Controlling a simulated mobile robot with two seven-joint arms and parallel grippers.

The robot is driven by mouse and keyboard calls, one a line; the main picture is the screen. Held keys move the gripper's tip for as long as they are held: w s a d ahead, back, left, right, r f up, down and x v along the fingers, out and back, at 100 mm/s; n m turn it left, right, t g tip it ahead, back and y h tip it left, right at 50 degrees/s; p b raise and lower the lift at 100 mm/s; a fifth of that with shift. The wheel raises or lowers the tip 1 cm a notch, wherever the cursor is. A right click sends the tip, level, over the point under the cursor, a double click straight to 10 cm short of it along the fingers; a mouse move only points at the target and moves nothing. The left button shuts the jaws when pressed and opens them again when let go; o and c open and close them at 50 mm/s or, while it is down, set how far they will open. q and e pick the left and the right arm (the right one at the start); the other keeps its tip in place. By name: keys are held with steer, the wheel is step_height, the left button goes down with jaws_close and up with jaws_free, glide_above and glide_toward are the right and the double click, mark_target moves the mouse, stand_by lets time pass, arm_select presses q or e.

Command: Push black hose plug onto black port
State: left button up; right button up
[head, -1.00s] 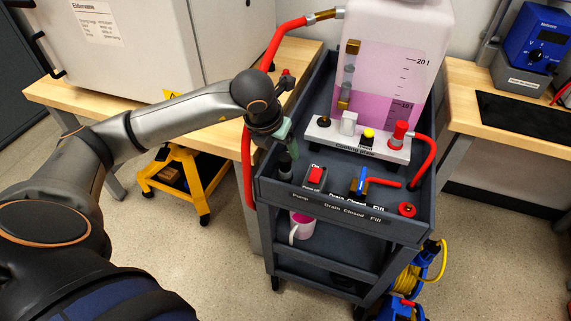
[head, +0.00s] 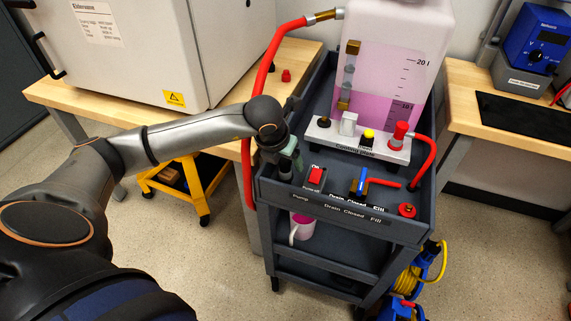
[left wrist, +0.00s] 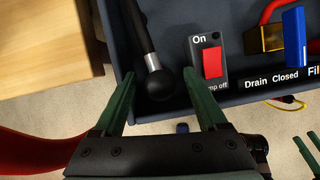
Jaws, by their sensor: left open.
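The black hose plug (left wrist: 153,82), a dark rounded end with a silver collar, stands in the front left corner of the cart's tray. In the left wrist view it lies between the two green fingers of my left gripper (left wrist: 162,98), with gaps on both sides. In the head view my left gripper (head: 291,163) is low over that corner and mostly hides the plug. It is open. A black fitting (head: 324,121), probably the black port, is at the left end of the white control block. Green fingers at the wrist view's lower right edge look like my right gripper (left wrist: 308,151).
The grey cart (head: 345,210) carries a red pump switch (head: 316,176), a blue valve handle (head: 364,178) and a pink-filled tank (head: 385,75). A red hose (head: 268,70) runs down the cart's left side, near my arm. A wooden bench (head: 120,106) stands left.

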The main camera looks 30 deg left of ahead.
arm_select(q)
jaws_close()
stand_by(0.6)
